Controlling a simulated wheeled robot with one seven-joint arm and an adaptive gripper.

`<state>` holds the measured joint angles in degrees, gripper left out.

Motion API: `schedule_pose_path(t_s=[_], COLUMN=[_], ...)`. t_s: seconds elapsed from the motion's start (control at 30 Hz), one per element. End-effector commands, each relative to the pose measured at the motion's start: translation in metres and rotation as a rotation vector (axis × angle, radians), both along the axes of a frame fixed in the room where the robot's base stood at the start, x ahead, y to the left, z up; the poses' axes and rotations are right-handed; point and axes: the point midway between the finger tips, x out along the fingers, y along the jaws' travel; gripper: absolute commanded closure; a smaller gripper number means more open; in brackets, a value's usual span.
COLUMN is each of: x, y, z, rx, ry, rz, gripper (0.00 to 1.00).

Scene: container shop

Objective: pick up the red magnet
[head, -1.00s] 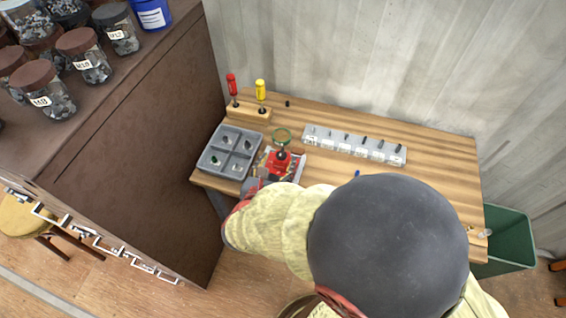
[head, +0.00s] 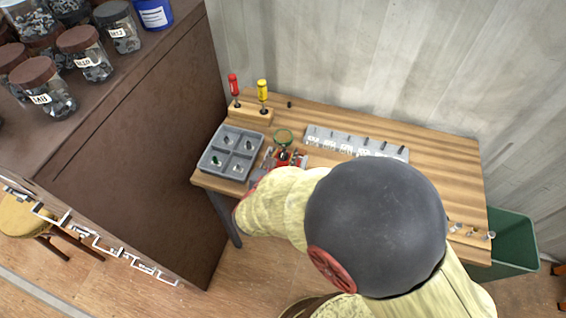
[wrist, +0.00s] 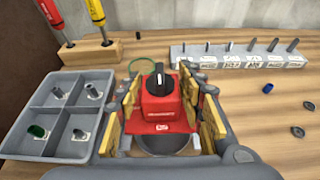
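The red magnet (wrist: 161,108) is a red block with a black knob on top. It stands upright on the table in the middle of the wrist view. In the head view the magnet (head: 284,155) is partly hidden by my gripper and arm. My gripper (wrist: 162,112) is open, with its yellow-padded fingers on the left and right sides of the magnet. A gap shows between the left pads and the magnet; I cannot tell whether the right pads touch it.
A grey four-compartment tray (wrist: 52,147) is close on the left. A wooden holder (wrist: 90,52) with red and yellow screwdrivers is behind it. A green ring (head: 283,137) is behind the magnet. A grey rack (wrist: 240,58) with pegs is at the back right.

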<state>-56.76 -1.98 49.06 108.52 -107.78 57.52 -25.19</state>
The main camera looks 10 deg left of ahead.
Motion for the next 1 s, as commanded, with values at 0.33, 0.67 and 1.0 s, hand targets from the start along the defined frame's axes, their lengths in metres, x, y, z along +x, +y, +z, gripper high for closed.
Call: schedule_pose_path(t_s=[0.33,0.67,1.0], x=[-0.0001,-0.0001,0.0004], y=[0.0000,0.0000,0.0005], z=[0.0000,0.0000,0.0014], rx=[0.000,0.000,0.002], ry=[0.000,0.000,-0.002], rz=[0.000,0.000,0.000], gripper=[0.83,1.00,1.00])
